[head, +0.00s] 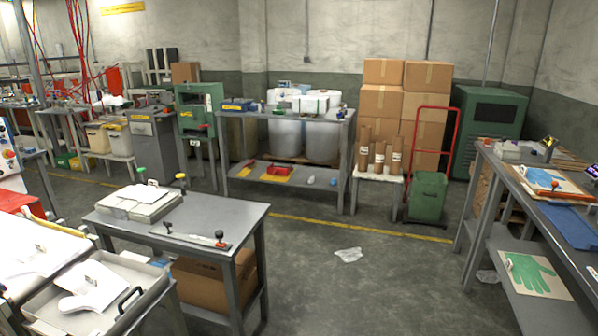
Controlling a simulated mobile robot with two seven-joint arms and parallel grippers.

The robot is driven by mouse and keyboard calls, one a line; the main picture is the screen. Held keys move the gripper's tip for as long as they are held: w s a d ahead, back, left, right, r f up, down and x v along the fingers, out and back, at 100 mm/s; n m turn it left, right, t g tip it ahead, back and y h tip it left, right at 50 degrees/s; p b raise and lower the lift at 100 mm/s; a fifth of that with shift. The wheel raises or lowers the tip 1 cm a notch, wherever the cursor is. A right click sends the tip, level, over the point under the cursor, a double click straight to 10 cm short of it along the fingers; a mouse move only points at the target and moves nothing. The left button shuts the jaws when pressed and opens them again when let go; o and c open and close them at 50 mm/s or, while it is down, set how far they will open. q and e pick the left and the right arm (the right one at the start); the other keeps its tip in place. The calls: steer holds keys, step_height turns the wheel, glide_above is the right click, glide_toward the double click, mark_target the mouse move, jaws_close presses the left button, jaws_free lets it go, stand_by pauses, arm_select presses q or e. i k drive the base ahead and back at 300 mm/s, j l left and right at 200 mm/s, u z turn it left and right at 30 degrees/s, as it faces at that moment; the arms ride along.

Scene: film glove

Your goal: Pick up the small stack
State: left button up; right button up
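The nearest stack-like thing is a low pile of flat pale sheets or pads (138,203) on the left part of the grey metal table (225,212). I cannot tell whether this pile is the small stack of the task. A white glove-shaped piece (92,291) lies in a shallow grey tray (148,294) at the lower left. A green glove shape (532,272) lies on a pale sheet on the right bench's lower shelf. Neither of my grippers is in view.
A long tool with a red end (218,240) lies along the grey table's front. The right workbench (490,165) holds sheets and small items. Stacked cartons (427,105), a red hand truck (450,140) and a green bin (428,196) stand behind. Open floor (390,285) lies between table and bench, with a crumpled plastic scrap (349,255).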

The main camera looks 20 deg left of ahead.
mark_target(95, 287)
steer(key=i+u, duration=0.5)
steer(key=i, duration=0.2)
steer(key=i+l+u, duration=0.15)
steer(key=i+u, duration=0.35)
steer(key=i, duration=0.15)
steer(key=i+u, duration=0.45)
steer(key=i+l+u, duration=0.15)
steer(key=i+u, duration=0.35)
